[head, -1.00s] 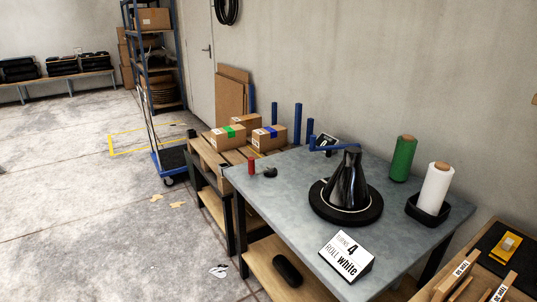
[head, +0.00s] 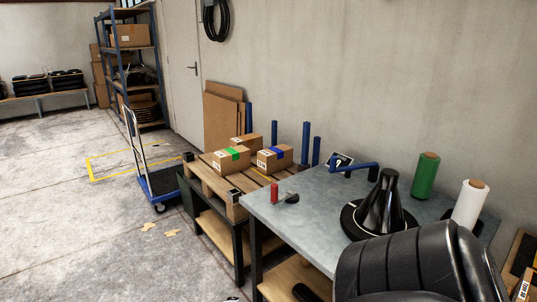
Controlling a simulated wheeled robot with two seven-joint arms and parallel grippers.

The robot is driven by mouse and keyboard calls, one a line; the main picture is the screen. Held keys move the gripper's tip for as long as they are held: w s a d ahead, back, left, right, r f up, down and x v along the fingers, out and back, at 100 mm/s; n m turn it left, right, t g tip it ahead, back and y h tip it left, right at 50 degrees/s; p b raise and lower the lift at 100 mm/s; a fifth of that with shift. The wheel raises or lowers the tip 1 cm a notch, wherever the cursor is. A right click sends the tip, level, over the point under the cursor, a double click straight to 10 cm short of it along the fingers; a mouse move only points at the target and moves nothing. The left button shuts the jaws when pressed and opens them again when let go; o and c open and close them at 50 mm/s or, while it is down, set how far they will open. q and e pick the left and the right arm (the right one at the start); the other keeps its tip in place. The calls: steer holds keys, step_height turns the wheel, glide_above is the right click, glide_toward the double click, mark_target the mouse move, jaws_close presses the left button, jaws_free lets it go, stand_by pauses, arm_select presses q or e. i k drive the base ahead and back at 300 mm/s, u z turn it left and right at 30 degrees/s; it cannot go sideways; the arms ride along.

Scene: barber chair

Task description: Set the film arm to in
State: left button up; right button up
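The film arm appears to be the blue bar (head: 352,165) at the back of the grey table (head: 300,188). It lies roughly level, its left end towards the blue posts and its right end behind the glossy black cone (head: 386,200). The cone stands upright on a round black base (head: 352,222). A green film roll (head: 425,175) and a white film roll (head: 468,204) stand to its right. Neither of my grippers is in view.
A red cylinder (head: 274,193) and a small dark object (head: 292,198) sit at the left corner. Taped boxes (head: 275,158) lie on a pallet.

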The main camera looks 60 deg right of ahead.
mark_target(333, 169)
steer(key=z, duration=0.35)
steer(key=i, duration=1.35)
steer(key=z, duration=0.9)
